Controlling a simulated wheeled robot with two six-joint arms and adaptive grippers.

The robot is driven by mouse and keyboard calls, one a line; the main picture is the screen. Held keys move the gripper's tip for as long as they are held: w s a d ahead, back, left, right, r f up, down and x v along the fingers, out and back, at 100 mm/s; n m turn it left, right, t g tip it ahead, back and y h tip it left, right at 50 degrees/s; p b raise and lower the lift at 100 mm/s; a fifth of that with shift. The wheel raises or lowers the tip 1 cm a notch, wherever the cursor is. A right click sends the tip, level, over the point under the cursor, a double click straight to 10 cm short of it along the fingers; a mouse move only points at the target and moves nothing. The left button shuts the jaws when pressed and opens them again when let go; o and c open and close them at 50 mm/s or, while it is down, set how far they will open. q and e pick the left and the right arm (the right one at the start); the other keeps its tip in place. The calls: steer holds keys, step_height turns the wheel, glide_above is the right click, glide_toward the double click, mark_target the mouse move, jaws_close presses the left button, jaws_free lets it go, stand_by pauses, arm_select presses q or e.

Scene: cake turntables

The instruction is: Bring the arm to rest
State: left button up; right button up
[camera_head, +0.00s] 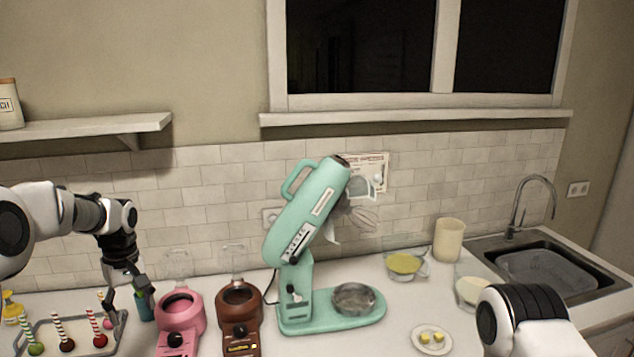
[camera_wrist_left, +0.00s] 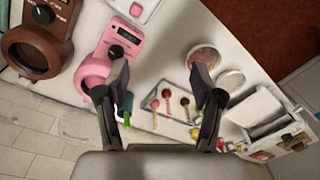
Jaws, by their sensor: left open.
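My left gripper (camera_head: 128,292) hangs pointing down at the left of the counter, above the right end of a tray (camera_head: 121,340) of striped-stick cake pops. Its fingers are spread apart, with nothing visibly held between them. In the left wrist view the open gripper (camera_wrist_left: 160,88) shows its two dark fingers, with the pink machine (camera_wrist_left: 97,68) by the left finger and the cake pops (camera_wrist_left: 172,100) in view between the fingers. My right arm shows only as a white and black link at the lower right of the head view; its gripper is out of view.
A pink machine (camera_head: 181,314) and a brown one (camera_head: 239,305) stand right of my left gripper. A tall mint stand mixer (camera_head: 305,220) is tilted up at centre. A plate (camera_head: 431,341), bowls (camera_head: 405,264) and the sink (camera_head: 545,270) are farther right.

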arm_select(q)
steer(key=s+d+f+m+g+b, duration=0.1)
steer(key=s+d+f+g+b, duration=0.2)
steer(key=s+f, duration=0.65)
steer(key=s+d+f+m+b, duration=0.1)
steer(key=s+d+f+b, duration=0.25)
steer(key=f, duration=1.05)
steer(key=s+d+f+g+b, duration=0.2)
steer(key=s+f+b, duration=0.2)
steer(key=s+f, duration=0.6)
steer(key=s+d+f+m+t+b, duration=0.25)
steer(key=s+f, duration=0.25)
steer(key=s, duration=0.5)
steer(key=s+d+f+m+t+b, duration=0.1)
steer(key=s+d+f+m, duration=0.2)
steer(key=s+f, duration=0.5)
steer(key=shift+w+a+r+m+t+h, duration=0.1)
steer(key=shift+w+r+m+t+h, duration=0.2)
steer(key=shift+w+r+m+t, duration=0.7)
arm_select(e)
step_height(320, 180, down, 14)
steer(key=shift+s+f, duration=0.15)
arm_select(q)
steer(key=shift+r, duration=0.2)
